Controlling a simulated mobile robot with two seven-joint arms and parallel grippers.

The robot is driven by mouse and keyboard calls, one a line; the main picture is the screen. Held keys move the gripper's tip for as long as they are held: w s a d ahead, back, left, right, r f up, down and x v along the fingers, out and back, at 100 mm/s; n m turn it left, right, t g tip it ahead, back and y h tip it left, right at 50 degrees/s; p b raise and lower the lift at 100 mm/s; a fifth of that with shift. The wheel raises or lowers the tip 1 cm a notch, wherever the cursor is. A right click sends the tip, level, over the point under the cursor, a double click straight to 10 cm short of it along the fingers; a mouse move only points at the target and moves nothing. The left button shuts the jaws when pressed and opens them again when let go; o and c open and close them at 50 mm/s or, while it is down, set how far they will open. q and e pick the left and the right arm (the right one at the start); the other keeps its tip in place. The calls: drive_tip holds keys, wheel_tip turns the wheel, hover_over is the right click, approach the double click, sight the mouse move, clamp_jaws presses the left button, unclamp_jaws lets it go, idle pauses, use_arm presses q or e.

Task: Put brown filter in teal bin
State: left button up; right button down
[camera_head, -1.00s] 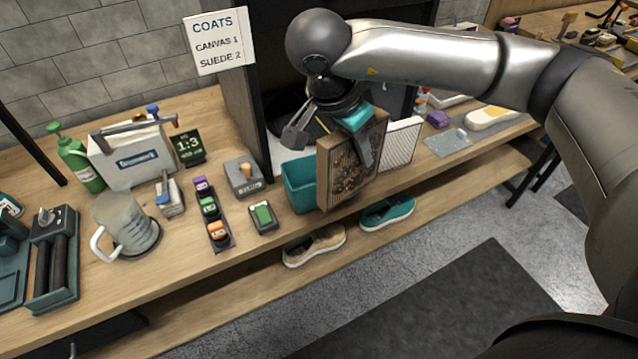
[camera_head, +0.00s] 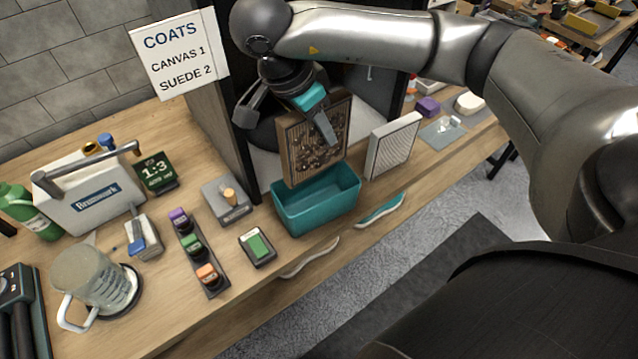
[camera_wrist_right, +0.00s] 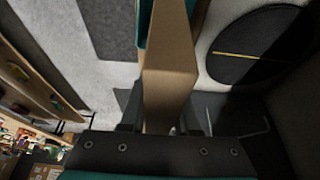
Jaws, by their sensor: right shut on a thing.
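The brown filter (camera_head: 303,153) is a framed panel with a dark, dirty face. It hangs upright above the teal bin (camera_head: 312,208), its lower edge near the bin's back rim; whether it dips inside I cannot tell. My right gripper (camera_head: 322,118) is shut on the filter's upper edge. In the right wrist view the filter's tan frame (camera_wrist_right: 170,65) stands between the fingers. A teal strip of the bin (camera_wrist_right: 143,30) shows beside it. The bin stands at the bench's front edge, its visible inside empty. My left gripper is not in view.
A white filter (camera_head: 393,146) stands right of the bin. A dark booth wall (camera_head: 215,105) rises behind.

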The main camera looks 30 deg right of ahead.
sight(320, 166)
wheel_tip(320, 166, down, 9)
drive_tip(key=shift+r+b, duration=0.1)
drive_tip(key=shift+b, duration=1.15)
drive_tip(key=shift+w+f, duration=0.1)
drive_tip(key=shift+f, duration=0.45)
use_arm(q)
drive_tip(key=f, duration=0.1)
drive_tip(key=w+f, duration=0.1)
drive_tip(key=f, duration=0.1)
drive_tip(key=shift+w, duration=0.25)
use_arm(e)
wheel_tip(320, 166, down, 4)
drive_tip(key=shift+f, duration=0.1)
drive_tip(key=shift+f, duration=0.1)
drive_tip(key=c, duration=0.6)
unclamp_jaws()
drive_tip(key=shift+c, duration=0.2)
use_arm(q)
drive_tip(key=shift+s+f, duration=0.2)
